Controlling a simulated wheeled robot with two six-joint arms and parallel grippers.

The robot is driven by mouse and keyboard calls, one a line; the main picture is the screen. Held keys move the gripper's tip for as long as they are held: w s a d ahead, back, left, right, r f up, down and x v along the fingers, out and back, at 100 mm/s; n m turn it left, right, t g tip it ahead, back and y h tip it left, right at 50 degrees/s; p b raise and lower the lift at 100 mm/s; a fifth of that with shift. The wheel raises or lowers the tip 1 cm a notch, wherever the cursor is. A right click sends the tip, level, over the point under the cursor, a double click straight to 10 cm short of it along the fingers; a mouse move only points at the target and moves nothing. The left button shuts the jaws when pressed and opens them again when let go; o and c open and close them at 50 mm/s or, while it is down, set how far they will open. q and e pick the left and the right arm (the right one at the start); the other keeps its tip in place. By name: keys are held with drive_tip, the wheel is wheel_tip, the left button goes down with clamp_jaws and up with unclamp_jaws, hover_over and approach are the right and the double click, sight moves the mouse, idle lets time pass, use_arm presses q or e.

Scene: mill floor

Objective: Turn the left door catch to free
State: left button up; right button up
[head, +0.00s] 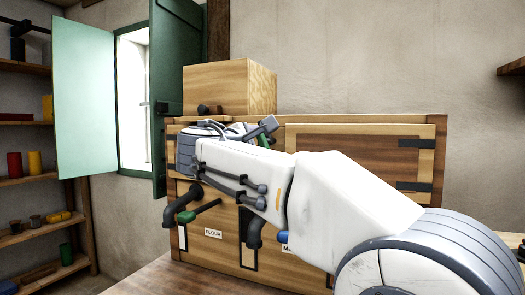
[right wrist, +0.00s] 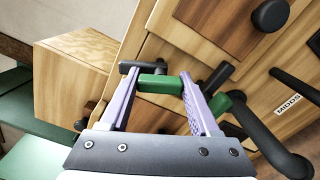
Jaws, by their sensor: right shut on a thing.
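A wooden cabinet (head: 355,168) with upper doors and labelled lower fronts stands against the wall. In the right wrist view, my right gripper (right wrist: 162,80) has its two purple fingers on either side of a green grip (right wrist: 158,84) with dark ends, which lies in front of the wooden face. I take this for the left door catch; its exact turn angle is hard to read. A second green grip (right wrist: 222,102) is just right of the fingers. In the head view, my right arm covers the left door and most of the hand. My left gripper is out of view.
A wooden box (head: 215,88) sits on top of the cabinet. Dark bent handles (head: 255,228) stick out from the lower front, close under my arm. Green shutters (head: 85,95) stand open at left, by shelves (head: 38,181) with jars.

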drive_tip(key=shift+m, duration=0.5)
drive_tip(key=o, duration=1.4)
drive_tip(key=shift+c, duration=0.2)
drive_tip(key=shift+s, duration=0.1)
drive_tip(key=v, duration=1)
drive_tip(key=shift+s+b, duration=0.2)
drive_tip(key=shift+b, duration=0.1)
drive_tip(key=shift+a, duration=0.15)
